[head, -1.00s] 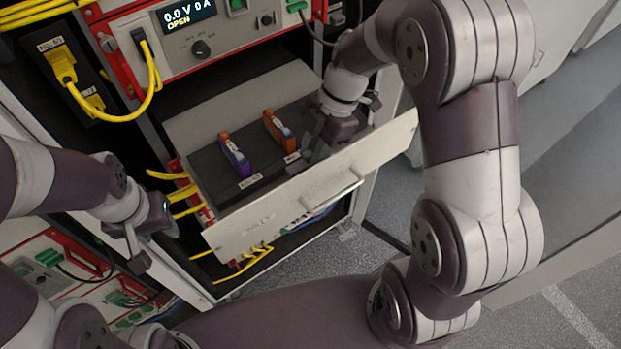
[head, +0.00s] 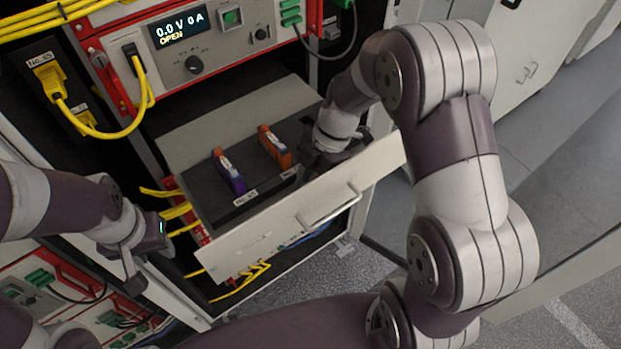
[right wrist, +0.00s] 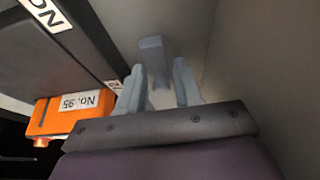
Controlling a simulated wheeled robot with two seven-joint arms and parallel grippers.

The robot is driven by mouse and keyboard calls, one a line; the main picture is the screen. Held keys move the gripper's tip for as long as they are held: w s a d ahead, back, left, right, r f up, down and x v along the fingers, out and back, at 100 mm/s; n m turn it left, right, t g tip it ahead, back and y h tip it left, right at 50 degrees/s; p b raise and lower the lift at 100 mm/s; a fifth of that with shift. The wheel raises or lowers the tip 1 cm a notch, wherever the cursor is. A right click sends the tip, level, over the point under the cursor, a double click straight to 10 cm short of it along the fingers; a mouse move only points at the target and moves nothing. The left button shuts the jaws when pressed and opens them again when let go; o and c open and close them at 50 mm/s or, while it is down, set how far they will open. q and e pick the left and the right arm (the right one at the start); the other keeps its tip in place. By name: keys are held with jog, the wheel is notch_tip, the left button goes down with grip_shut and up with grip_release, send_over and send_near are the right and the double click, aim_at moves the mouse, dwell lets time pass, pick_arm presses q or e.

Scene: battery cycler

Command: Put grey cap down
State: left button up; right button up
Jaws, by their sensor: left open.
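In the right wrist view a small blue-grey block, which looks like the grey cap (right wrist: 152,55), stands upright beyond and between the fingers of my right gripper (right wrist: 159,75). A narrow gap shows between block and right finger; I cannot tell whether the fingers grip it. In the head view my right gripper (head: 322,160) reaches into the right end of the open drawer (head: 290,222), and its fingers and the cap are hidden. My left gripper (head: 135,262) is open and empty, left of the drawer.
An orange cell (head: 274,147) and a purple cell (head: 229,172) stand on the drawer's dark insert, left of my right gripper. The orange cell also shows in the right wrist view (right wrist: 57,117). Yellow cables (head: 172,212) hang between my left gripper and the drawer. A cycler panel (head: 200,45) is above.

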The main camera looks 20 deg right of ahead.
jog(key=shift+r, duration=0.25)
jog(key=shift+w+d+r, duration=0.1)
jog(key=shift+d+r, duration=0.05)
jog(key=shift+r, duration=0.05)
jog(key=shift+v, duration=0.75)
jog(key=v, duration=0.1)
jog(key=p+v, duration=0.1)
jog(key=v, duration=0.1)
jog(key=shift+a+r+p, duration=0.15)
jog(key=shift+a+p, duration=0.1)
jog(key=shift+p, duration=0.15)
jog(key=s+p+v, duration=0.1)
jog(key=p+v, duration=0.5)
jog(key=shift+w+d+r, duration=0.25)
jog(key=shift+w+d, duration=0.05)
jog(key=shift+w, duration=0.2)
